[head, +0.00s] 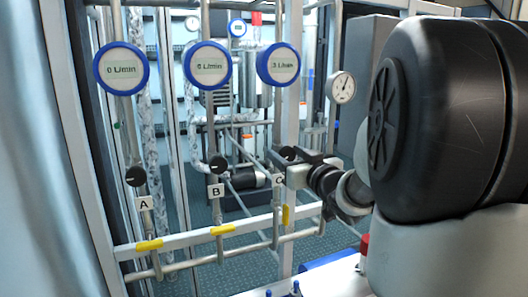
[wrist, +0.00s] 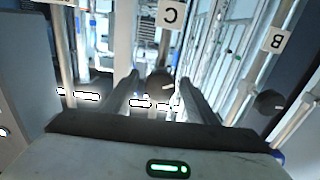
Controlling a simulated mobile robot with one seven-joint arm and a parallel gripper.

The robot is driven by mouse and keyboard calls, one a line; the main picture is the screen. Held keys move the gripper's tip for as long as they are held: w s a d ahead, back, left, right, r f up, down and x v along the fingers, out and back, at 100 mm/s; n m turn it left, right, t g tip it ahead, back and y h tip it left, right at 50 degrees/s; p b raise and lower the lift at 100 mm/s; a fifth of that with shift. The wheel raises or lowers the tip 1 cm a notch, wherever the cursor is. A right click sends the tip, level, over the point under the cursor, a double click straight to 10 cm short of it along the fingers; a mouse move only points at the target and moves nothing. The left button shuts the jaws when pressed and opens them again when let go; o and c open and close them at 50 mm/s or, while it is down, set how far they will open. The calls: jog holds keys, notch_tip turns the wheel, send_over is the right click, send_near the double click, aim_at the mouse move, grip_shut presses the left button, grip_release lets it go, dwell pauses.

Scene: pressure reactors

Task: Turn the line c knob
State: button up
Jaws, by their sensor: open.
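The line C knob (wrist: 160,80) is a dark round knob with a pale mark. In the wrist view it shows between my two gripper fingers, near the label C (wrist: 170,14). My gripper (wrist: 160,92) is open, one finger on each side of the knob; I cannot tell whether either touches it. In the head view my gripper (head: 291,162) is at the line C knob (head: 288,153), partly covering it, above the label C (head: 279,180). The blue-rimmed line C display (head: 278,64) above appears to read 3 L/min.
The line B knob (head: 217,164) and line A knob (head: 136,176) stand to the left on their own pipes, under similar displays. A white frame rail (head: 185,238) with yellow tags crosses below. A round gauge (head: 341,87) is right of line C.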

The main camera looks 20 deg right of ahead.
jog(key=c, duration=1.1)
jog(key=shift+o, duration=0.2)
jog(key=shift+n+b, duration=0.3)
jog(key=shift+b, duration=0.05)
jog(key=shift+f+n+b, duration=0.15)
jog(key=shift+n+b, duration=0.35)
jog(key=n+b, duration=0.3)
jog(key=n, duration=0.1)
jog(key=shift+b, duration=0.35)
jog(key=n+b, duration=0.3)
jog(key=n, duration=0.1)
jog(key=shift+n, duration=0.3)
jog(key=shift+n+b, duration=0.45)
jog(key=shift+n, duration=0.05)
jog(key=shift+r, duration=0.2)
